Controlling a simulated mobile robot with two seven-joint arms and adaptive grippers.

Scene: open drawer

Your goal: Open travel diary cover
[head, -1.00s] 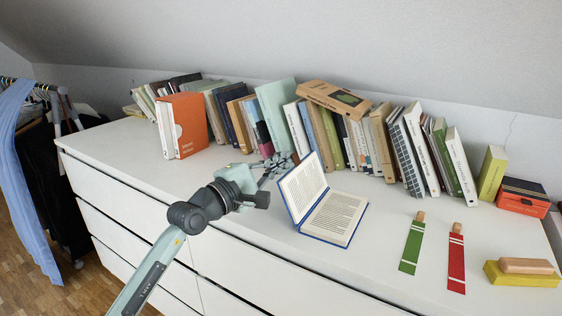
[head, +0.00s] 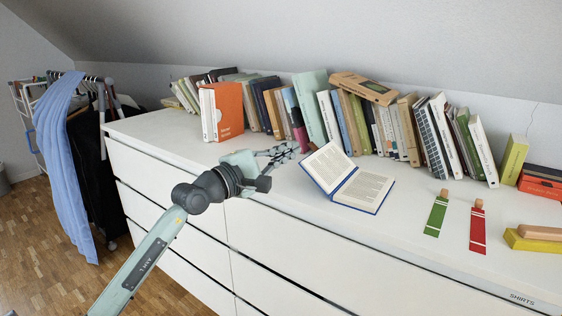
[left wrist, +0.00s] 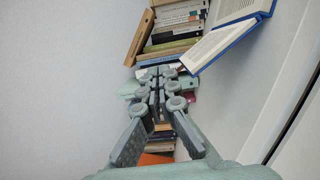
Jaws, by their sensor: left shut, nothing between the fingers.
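The travel diary is a blue-edged book lying open on the white dresser top in the head view. Its right page block (head: 366,189) lies flat, and its left cover with pages (head: 327,166) leans up at an angle. The diary also shows at the upper right of the left wrist view (left wrist: 222,42). My left gripper (head: 290,149) is shut and empty, just left of the raised cover and apart from it. In the left wrist view its fingers (left wrist: 160,80) are together, pointing towards the row of books. My right gripper is in neither view.
A row of books (head: 398,128) stands along the back of the dresser (head: 420,225), with an orange book (head: 229,110) at its left. Green (head: 436,216) and red (head: 478,229) bookmarks lie to the right. A clothes rack (head: 88,80) stands at the left.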

